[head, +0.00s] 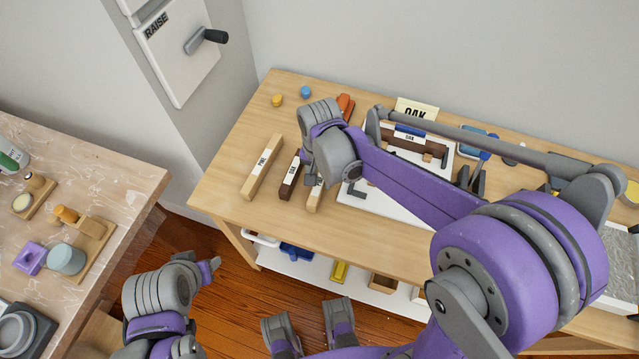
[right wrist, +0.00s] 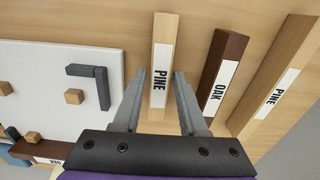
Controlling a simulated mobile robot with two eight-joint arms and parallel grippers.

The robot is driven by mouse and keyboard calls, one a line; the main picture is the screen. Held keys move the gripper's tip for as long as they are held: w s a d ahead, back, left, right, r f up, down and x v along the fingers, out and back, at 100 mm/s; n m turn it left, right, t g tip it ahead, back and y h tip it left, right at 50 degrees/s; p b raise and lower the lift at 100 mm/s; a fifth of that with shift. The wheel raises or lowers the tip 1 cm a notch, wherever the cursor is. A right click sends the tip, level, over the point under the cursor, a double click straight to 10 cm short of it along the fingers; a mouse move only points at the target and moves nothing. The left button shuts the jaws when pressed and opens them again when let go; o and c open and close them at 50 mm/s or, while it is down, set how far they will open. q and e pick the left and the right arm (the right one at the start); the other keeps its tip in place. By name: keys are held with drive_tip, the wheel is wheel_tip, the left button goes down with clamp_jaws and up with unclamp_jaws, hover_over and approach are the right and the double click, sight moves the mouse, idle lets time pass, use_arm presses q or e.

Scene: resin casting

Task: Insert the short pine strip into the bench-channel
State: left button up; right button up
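The short pine strip (head: 315,196) lies on the wooden bench, right of a dark oak strip (head: 290,178) and a longer pine strip (head: 262,167). In the right wrist view the short strip (right wrist: 160,60), labelled PINE, runs between the fingers of my right gripper (right wrist: 159,75). The fingers are open, one on each side, with small gaps visible. In the head view my right wrist partly covers the strip. A white board (head: 378,200) with grey brackets lies to its right; I cannot tell which part is the bench-channel. My left gripper (head: 210,269) is low at left, its opening unclear.
The oak strip (right wrist: 222,75) lies close beside my right finger. Blue and yellow knobs (head: 306,92) and an orange object (head: 346,103) sit at the back. A cluttered marble-top table (head: 130,180) stands at left.

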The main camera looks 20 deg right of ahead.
sight(320, 181)
clamp_jaws()
drive_tip(key=shift+r+p, duration=1.75)
drive_tip(key=shift+r, duration=0.8)
use_arm(q)
drive_tip(key=r, duration=0.3)
drive_tip(key=shift+w+r, duration=0.35)
drive_tip(key=shift+s, duration=0.1)
